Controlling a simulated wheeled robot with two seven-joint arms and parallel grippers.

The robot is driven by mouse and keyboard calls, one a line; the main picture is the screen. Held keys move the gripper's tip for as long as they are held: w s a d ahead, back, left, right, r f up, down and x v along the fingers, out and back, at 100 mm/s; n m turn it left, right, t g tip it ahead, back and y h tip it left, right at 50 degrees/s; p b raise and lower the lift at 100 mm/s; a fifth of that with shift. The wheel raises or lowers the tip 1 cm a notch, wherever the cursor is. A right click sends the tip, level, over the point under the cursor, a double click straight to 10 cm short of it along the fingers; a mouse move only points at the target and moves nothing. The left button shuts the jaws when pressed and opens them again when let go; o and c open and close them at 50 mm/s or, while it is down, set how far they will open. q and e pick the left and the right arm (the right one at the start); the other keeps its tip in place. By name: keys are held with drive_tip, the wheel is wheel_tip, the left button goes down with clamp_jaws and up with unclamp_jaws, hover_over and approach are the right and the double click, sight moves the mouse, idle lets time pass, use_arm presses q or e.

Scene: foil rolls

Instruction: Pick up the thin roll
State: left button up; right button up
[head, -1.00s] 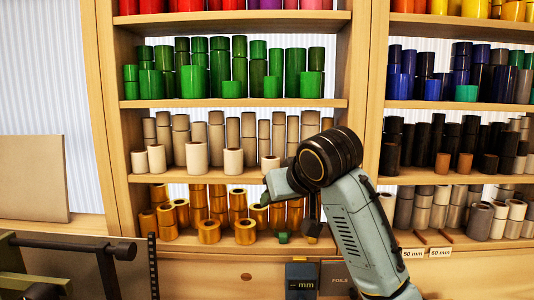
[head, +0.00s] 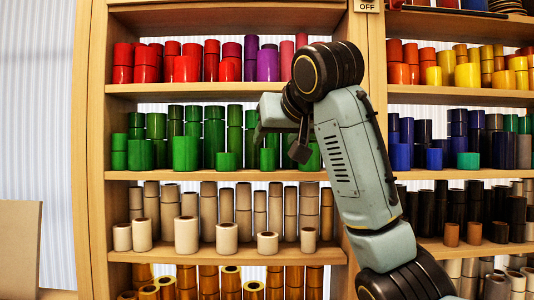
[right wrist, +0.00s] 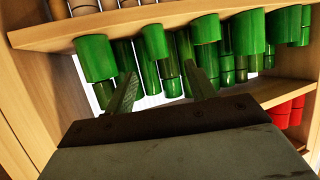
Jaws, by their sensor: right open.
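My right gripper (head: 279,143) is in front of the green shelf, with its jaws apart and nothing held. In the right wrist view its two fingers (right wrist: 160,72) point at green rolls, and that picture is upside down. Slim green rolls (right wrist: 151,79) show between and behind the fingers, with wider, shorter green rolls (right wrist: 95,58) nearer the shelf edge. The same green rolls (head: 214,140) stand upright in stacks in the head view. Which one is the thin roll I cannot tell. My forearm and gripper hide the right end of this row. My left gripper is out of view.
Wooden shelf boards (head: 215,175) run above and below the green row, with upright side panels (head: 93,150). Red rolls (head: 186,68) stand above, beige rolls (head: 186,236) below.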

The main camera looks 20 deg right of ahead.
sight(268, 150)
drive_tip(key=p+x, duration=0.3)
drive_tip(key=x, duration=0.4)
drive_tip(key=shift+d+r, duration=0.1)
drive_tip(key=shift+d, duration=0.1)
drive_tip(key=shift+w+f, duration=0.25)
drive_tip(key=shift+w, duration=0.2)
drive_tip(key=shift+s, duration=0.1)
drive_tip(key=c, duration=0.9)
drive_tip(key=shift+c, duration=0.6)
